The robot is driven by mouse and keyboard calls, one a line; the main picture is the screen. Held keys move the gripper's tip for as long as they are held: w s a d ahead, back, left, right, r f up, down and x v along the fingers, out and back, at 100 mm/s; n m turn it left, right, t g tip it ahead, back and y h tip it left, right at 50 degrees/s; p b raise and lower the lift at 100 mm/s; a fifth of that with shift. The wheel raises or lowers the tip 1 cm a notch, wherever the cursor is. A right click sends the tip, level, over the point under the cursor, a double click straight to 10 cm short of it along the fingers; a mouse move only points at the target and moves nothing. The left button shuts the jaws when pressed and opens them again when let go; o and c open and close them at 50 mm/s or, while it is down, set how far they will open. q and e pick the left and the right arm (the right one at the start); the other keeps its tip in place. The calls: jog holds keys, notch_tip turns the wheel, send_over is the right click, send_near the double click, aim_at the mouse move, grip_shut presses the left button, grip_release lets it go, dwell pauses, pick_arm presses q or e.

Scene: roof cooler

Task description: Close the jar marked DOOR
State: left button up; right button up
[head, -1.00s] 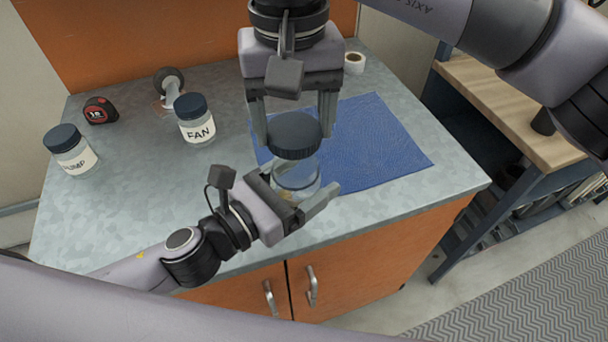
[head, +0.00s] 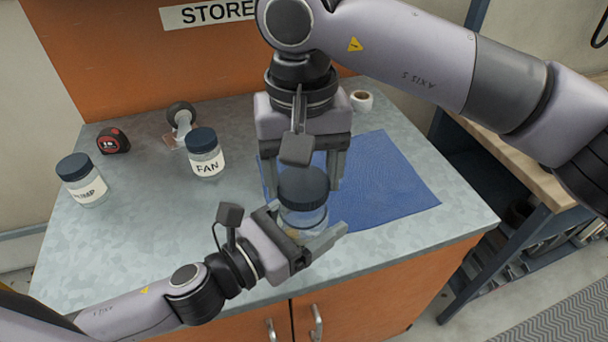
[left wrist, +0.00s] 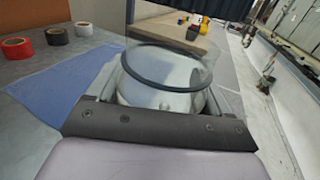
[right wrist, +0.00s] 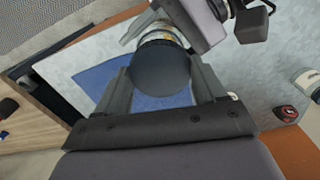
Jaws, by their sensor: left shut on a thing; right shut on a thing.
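My left gripper (head: 306,226) is shut around the body of a clear glass jar (head: 303,217) above the counter's front edge; the jar also shows in the left wrist view (left wrist: 165,85). My right gripper (head: 303,186) points down from above, shut on a dark round lid (head: 303,188). The lid is over the jar's mouth, roughly in line with it; I cannot tell if it touches the rim. The right wrist view shows the lid (right wrist: 160,67) between my right fingers. The held jar's label is not readable.
A jar marked FAN (head: 205,155) and another lidded jar with a partly readable label (head: 82,182) stand left on the counter. A tape measure (head: 113,141) and a tape roll (head: 361,100) are further back. The blue mat (head: 395,185) is clear at right.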

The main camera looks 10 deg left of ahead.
aim_at(303, 223)
jog(key=shift+f, duration=0.9)
jog(key=shift+f, duration=0.55)
